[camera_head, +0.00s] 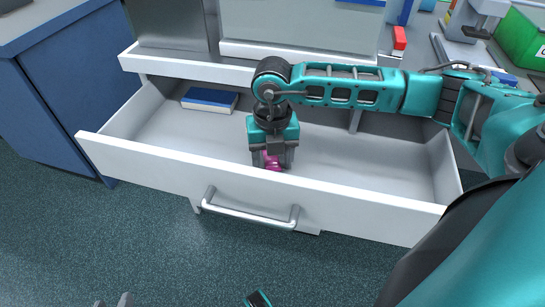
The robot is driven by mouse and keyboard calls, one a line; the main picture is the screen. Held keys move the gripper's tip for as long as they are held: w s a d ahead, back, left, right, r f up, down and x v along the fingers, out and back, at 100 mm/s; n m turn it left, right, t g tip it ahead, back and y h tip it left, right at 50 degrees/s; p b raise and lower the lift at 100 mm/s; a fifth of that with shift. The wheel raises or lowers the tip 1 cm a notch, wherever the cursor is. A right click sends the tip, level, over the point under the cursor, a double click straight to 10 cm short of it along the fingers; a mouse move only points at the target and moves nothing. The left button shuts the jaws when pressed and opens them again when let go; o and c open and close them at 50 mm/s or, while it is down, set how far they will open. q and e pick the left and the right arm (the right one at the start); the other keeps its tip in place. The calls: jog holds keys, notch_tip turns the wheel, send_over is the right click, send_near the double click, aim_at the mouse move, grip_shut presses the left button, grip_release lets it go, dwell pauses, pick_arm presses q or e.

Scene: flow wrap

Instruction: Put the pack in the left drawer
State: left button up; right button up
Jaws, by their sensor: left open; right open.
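The pink pack (272,161) is in the open white drawer (250,190), near the middle of its front side. It is mostly hidden by my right gripper (271,164), which reaches down into the drawer. That gripper is open, with its fingers on either side of the pack; I cannot tell whether they touch it. Grey tips at the bottom left edge look like my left gripper (112,301), low in front of the drawer and mostly cut off by the frame. It is open and nothing shows between its fingers.
A blue box (209,99) lies in the drawer's back left. The drawer front has a bar handle (250,213). A blue cabinet (45,110) stands at left. A red-and-white item (399,41) and a green crate (522,42) are at the back right. The drawer's left part has free room.

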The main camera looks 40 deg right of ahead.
aim_at(272, 164)
jog(key=shift+r, duration=0.45)
pick_arm(q)
jog(key=p, duration=0.1)
jog(key=a+r+p, duration=0.1)
jog(key=p, duration=0.1)
jog(key=shift+s+r, duration=0.25)
pick_arm(e)
notch_tip(272, 164, up, 11)
jog(key=shift+r, duration=0.15)
pick_arm(q)
jog(key=shift+a, duration=0.1)
